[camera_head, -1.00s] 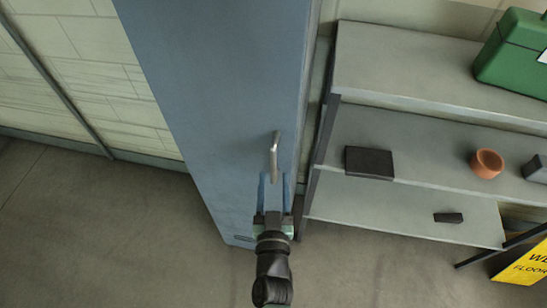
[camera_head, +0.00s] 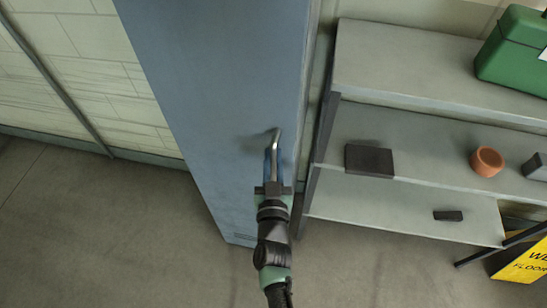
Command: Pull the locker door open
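The locker (camera_head: 205,100) is a tall blue-grey cabinet whose door face is toward me; the door looks closed. Its silver bar handle (camera_head: 276,141) stands upright near the door's right edge. My gripper (camera_head: 272,160) is at the handle, reaching up from below. Its blue fingers are close together around the handle's lower part and look shut on it. The fingers and wrist hide the handle's lower end.
A grey shelf unit (camera_head: 400,60) stands close to the right of the locker. It carries a green case (camera_head: 515,50), a black box (camera_head: 369,160), an orange pot (camera_head: 487,161) and a small dark block (camera_head: 448,215). A yellow sign (camera_head: 525,265) stands lower right. Floor to the left is clear.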

